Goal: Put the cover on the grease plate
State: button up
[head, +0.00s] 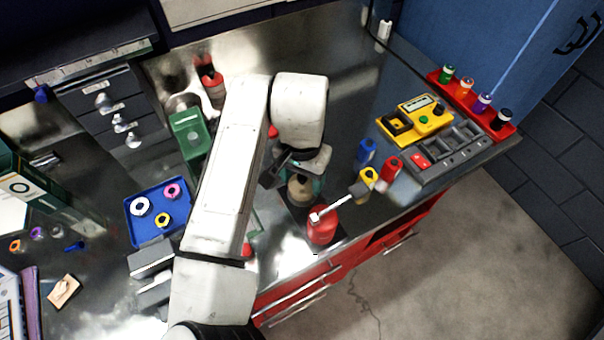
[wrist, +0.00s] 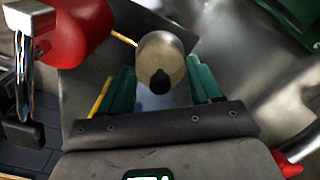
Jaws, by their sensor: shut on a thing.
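A beige round piece with a dark knob, which looks like the cover (head: 299,191), is in my gripper (head: 303,168). In the wrist view the cover (wrist: 160,57) shows its round face and dark knob between the green fingers of my gripper (wrist: 163,88). The gripper is shut on it. A dark flat plate, apparently the grease plate (head: 298,217), lies below on the bench near its front edge. It also shows as a grey sheet in the wrist view (wrist: 85,82). I cannot tell whether the cover touches the plate.
A red container (head: 321,226) with a pale spout or handle stands close in front of the plate. Blue (head: 366,151), red (head: 388,167) and yellow (head: 367,177) bottles stand to the right. A green bin (head: 190,134) and a blue tray (head: 142,235) are left. The bench's front edge is near.

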jog(key=shift+f+b, duration=0.3)
jog(key=shift+f, duration=0.35)
dwell(0.4)
jog(key=o, duration=0.7)
jog(key=shift+o, duration=0.2)
notch_tip(320, 180, up, 6)
jog(key=p, duration=0.5)
jog(key=shift+r, duration=2.55)
